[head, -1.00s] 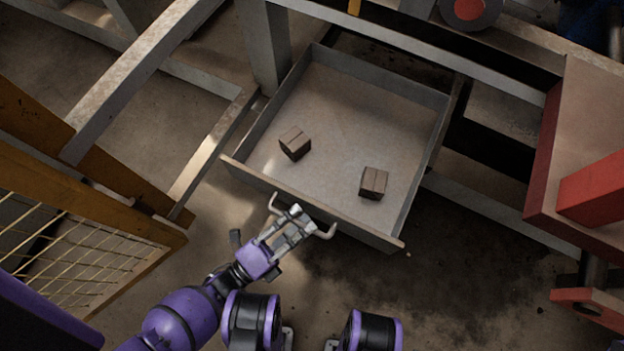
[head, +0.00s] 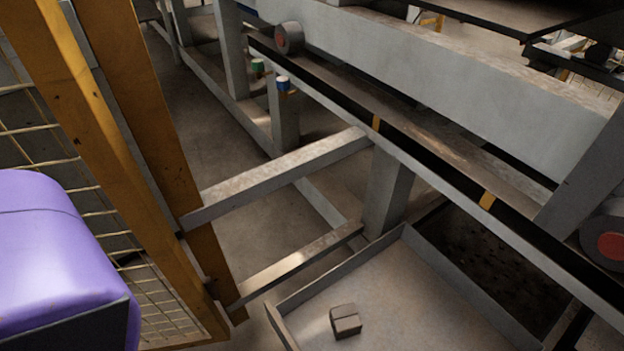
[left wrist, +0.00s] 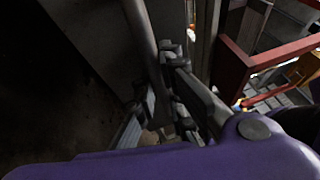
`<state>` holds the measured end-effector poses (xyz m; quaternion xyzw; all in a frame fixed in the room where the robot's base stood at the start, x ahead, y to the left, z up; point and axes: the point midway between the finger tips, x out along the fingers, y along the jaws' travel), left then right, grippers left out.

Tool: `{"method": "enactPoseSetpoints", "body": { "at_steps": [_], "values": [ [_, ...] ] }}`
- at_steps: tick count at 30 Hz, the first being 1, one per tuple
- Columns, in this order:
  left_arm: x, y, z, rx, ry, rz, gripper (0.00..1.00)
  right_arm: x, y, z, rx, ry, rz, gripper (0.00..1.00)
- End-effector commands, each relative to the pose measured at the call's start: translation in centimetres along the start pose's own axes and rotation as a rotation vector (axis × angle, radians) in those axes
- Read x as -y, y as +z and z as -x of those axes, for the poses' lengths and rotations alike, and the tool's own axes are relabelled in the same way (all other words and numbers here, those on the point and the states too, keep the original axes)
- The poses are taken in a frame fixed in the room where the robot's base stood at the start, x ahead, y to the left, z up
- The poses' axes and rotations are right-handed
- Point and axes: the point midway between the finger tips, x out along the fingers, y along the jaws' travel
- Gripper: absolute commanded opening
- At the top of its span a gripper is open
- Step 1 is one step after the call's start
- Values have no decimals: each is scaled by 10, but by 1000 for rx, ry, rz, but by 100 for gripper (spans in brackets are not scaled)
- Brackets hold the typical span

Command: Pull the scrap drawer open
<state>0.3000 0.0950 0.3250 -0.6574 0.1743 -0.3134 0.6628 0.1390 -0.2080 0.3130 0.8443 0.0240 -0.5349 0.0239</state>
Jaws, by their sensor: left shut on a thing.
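The scrap drawer (head: 420,300) stands pulled out from under the conveyor frame at the bottom of the head view. A small brown-grey block (head: 345,320) lies inside it. The drawer's handle and most of its front are outside the head view. In the left wrist view my left gripper (left wrist: 165,75) is shut on a grey bar, which looks like the drawer handle (left wrist: 140,30). The fingers partly hide it, and the picture is dark there. My right gripper is in neither view.
A yellow post and mesh guard (head: 95,130) stands close on the left. Grey frame rails (head: 285,175) and a leg (head: 387,195) stand behind the drawer. The conveyor beam (head: 450,90) runs above. A red frame (left wrist: 235,70) shows at the right in the left wrist view.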

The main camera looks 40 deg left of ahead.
Motion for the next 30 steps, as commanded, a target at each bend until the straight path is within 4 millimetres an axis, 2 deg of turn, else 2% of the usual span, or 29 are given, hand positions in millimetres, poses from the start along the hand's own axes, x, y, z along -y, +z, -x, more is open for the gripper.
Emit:
{"method": "enactPoseSetpoints", "body": {
  "at_steps": [2, 3, 6, 7, 15, 19, 23, 30],
  "values": [
    [-2, 1, 2, 2, 8, -4, 0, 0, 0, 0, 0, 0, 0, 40],
    [-2, 1, 2, 2, 8, -4, 15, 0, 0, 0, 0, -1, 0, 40],
    [-2, 1, 2, 2, 7, -3, 28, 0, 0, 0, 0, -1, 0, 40],
    [-2, 1, 2, 2, 6, -3, 29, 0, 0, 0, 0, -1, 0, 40],
    [-1, 1, 1, 1, 3, -1, 29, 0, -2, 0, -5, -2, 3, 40],
    [-1, 0, 9, 1, 4, 0, 29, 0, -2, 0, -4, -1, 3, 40],
    [-2, 0, 30, 2, 8, 1, 29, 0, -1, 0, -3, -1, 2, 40],
    [-2, 0, 84, 2, 11, 1, 29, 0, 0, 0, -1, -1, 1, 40]
  ]
}}
